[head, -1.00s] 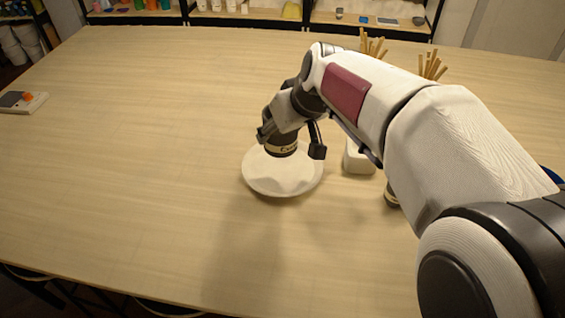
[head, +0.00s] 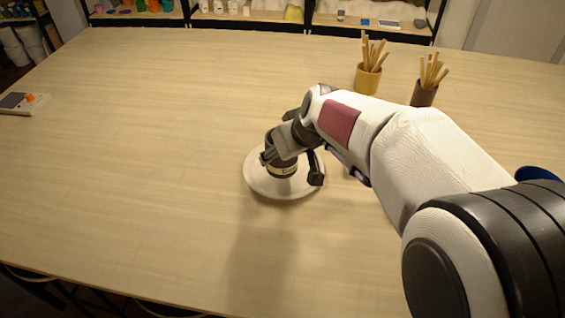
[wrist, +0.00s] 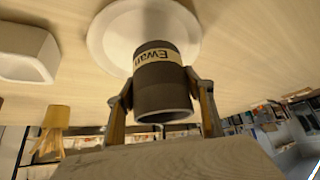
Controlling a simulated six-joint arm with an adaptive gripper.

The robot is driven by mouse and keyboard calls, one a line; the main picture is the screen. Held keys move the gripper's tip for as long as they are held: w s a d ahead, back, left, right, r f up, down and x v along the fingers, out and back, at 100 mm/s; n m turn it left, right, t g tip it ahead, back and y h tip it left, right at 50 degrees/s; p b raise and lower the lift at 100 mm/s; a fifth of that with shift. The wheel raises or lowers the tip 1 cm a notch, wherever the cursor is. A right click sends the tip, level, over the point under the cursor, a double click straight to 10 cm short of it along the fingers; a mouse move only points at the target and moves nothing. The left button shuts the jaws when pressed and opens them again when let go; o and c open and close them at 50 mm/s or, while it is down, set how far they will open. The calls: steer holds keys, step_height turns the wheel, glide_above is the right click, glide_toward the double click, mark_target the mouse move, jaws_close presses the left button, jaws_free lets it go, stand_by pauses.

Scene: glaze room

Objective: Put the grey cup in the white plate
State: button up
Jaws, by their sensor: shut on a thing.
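The grey cup (head: 284,170) is dark grey with a cream band lettered "Ewan". My gripper (head: 292,168) is shut on it, with one finger on each side. The white plate (head: 262,187) is round and lies on the table directly below the cup. In the head view the cup's lower end is low over the middle of the plate; I cannot tell if it touches. In the wrist view the cup (wrist: 160,98) hides part of the plate (wrist: 108,38), and my gripper's fingers (wrist: 161,100) press its sides.
A white square dish (wrist: 27,55) sits beside the plate, mostly hidden by my arm in the head view. A yellow holder (head: 367,79) and a brown holder (head: 424,94) with sticks stand behind. A grey-white device (head: 22,103) lies far left.

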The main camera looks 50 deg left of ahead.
mark_target(283, 164)
steer(key=shift+f, duration=1.85)
steer(key=shift+f, duration=0.1)
steer(key=o, duration=1.4)
steer(key=shift+f, duration=0.1)
steer(key=shift+v, duration=1.1)
steer(key=v, duration=1)
steer(key=shift+a, duration=0.15)
